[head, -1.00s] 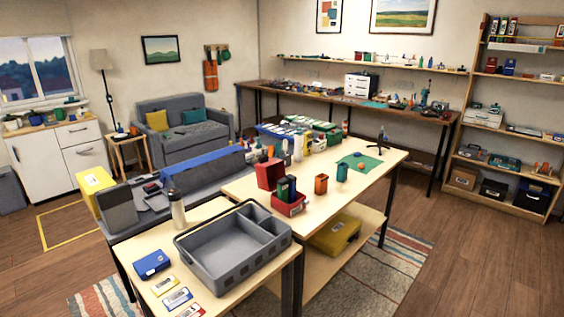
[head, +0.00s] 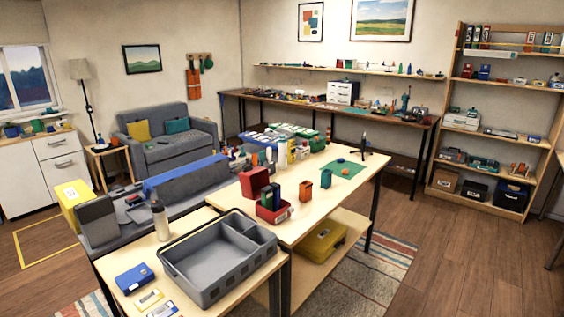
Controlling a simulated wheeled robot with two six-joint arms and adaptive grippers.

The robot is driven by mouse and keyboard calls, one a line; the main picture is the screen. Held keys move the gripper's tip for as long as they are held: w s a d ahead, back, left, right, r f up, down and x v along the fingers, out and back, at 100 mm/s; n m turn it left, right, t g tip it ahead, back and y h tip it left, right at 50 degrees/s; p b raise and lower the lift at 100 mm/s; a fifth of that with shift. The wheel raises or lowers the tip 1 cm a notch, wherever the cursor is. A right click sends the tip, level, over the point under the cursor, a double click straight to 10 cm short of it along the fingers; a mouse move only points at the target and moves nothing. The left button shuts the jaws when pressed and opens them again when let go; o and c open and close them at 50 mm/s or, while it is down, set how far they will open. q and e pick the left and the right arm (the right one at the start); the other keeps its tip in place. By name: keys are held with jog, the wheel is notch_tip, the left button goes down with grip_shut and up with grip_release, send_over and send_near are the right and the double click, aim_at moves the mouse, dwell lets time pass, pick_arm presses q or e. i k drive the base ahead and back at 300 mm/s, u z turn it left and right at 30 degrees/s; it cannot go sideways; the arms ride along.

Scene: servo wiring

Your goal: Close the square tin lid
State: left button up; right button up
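A red square tin (head: 268,214) stands on the light wooden table, near the middle of the view. Its red lid (head: 255,183) stands up, open, at its back left side. Dark and green upright items (head: 276,195) stick up from inside the tin. Neither my left nor my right gripper is in view.
A large grey divided tray (head: 205,284) stands on the nearer table, with a bottle (head: 160,221) and blue box (head: 134,277) beside it. An orange cup (head: 305,191) and teal cup (head: 326,178) stand right of the tin. Open wooden floor lies at the right.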

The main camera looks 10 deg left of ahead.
aim_at(253, 179)
jog(key=z, duration=0.6)
jog(key=i, duration=0.8)
jog(key=z, duration=0.35)
jog(key=i, duration=1)
jog(key=u, duration=0.45)
